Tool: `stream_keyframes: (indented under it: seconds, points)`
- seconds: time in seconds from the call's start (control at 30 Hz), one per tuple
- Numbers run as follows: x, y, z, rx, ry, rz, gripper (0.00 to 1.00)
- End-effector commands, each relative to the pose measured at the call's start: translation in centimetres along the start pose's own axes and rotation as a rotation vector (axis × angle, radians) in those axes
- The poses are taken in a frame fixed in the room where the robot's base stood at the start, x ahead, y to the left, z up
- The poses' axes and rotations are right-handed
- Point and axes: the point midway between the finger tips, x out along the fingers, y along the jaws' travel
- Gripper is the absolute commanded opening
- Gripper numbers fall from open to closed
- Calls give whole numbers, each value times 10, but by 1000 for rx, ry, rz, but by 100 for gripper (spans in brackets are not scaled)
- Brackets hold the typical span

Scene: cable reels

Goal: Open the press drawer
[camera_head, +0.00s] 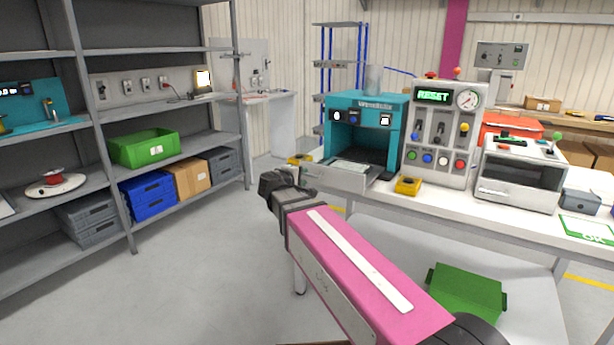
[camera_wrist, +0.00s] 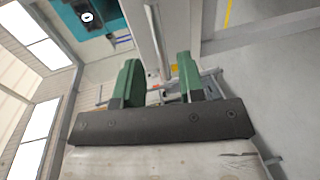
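The teal press (camera_head: 366,116) stands on the white workbench. Its drawer (camera_head: 336,180) is light grey and sticks out at the front, with its inside partly showing from above. My gripper (camera_head: 272,184) is just left of the drawer front in the head view; its fingertips are hard to make out there. In the wrist view, the two green fingers of my gripper (camera_wrist: 158,78) are apart. A pale bar runs up the picture between them; I cannot tell whether they touch it. Part of the teal press (camera_wrist: 95,22) shows at the top left of that view.
A control panel (camera_head: 440,133) with a RESET display stands right of the press. Yellow blocks lie beside the drawer, one of them in front of the panel (camera_head: 408,185). A green crate (camera_head: 467,291) sits on the lower shelf. Grey shelving (camera_head: 122,170) stands left, with open floor between.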

Motion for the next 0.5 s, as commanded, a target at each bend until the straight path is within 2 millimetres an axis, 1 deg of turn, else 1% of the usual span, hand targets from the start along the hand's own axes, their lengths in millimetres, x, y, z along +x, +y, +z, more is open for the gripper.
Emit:
stream_keyframes:
  seconds: [0.03,0.2,0.33,0.5]
  points:
    - [-13,0,1,0,3,0,36]
    - [-38,0,1,0,2,0,36]
    - [-50,0,0,0,2,0,36]
    - [-56,0,0,0,0,0,36]
